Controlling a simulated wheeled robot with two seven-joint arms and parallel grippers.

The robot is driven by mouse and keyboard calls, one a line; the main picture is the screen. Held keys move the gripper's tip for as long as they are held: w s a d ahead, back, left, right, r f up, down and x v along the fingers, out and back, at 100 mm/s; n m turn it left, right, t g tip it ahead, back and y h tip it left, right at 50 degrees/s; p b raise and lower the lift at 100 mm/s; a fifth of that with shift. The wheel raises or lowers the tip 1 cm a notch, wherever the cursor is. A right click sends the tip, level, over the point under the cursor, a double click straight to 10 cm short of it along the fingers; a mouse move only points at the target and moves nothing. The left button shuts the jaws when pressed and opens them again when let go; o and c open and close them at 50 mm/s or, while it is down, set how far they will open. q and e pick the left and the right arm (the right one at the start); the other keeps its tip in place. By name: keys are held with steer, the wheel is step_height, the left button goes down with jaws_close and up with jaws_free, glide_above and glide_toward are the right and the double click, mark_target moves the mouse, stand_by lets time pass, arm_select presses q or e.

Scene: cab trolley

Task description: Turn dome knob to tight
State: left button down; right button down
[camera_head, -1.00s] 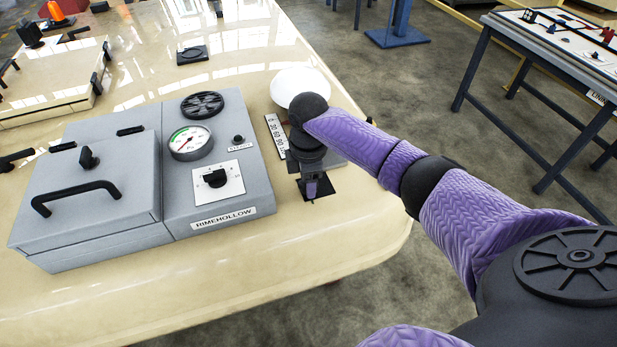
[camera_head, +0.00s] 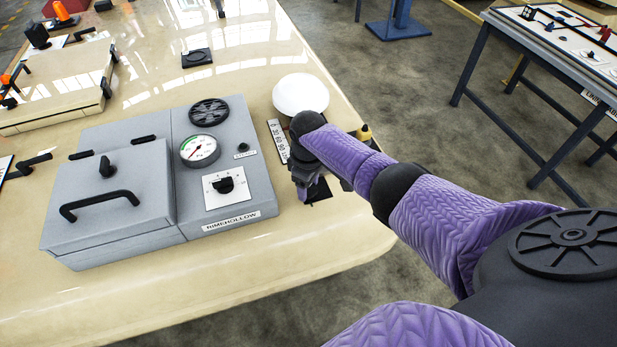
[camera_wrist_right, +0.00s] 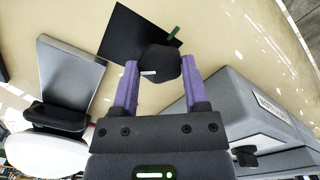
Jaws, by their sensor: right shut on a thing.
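The dome knob (camera_wrist_right: 160,65) is a black, roughly six-sided knob with a short white mark, seen from above in the right wrist view. It stands over a dark square plate (camera_wrist_right: 130,35) that bears a green mark (camera_wrist_right: 172,34). The white mark is on the lower left of the knob, away from the green one. My right gripper (camera_wrist_right: 158,80) has its purple fingers on either side of the knob and is shut on it. In the head view the right gripper (camera_head: 308,188) hides the knob; part of the dark plate (camera_head: 320,191) shows. My left gripper is out of view.
A grey box (camera_head: 222,215) with gauge, dial and handled lid stands left of the right gripper. A white dome (camera_head: 300,94) and a numbered strip (camera_head: 277,141) are close behind the gripper. The table front (camera_head: 210,290) is clear.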

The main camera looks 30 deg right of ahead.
steer(key=m+p, duration=0.1)
steer(key=m, duration=0.2)
steer(key=shift+r, duration=0.1)
steer(key=m+p, duration=0.1)
steer(key=m, duration=0.2)
steer(key=shift+m, duration=0.3)
steer(key=m+p, duration=0.1)
steer(key=m, duration=1.1)
steer(key=shift+m, duration=0.3)
steer(key=m, duration=0.3)
steer(key=shift+p, duration=0.3)
steer(key=shift+m, duration=2)
steer(key=shift+c, duration=0.5)
jaws_free()
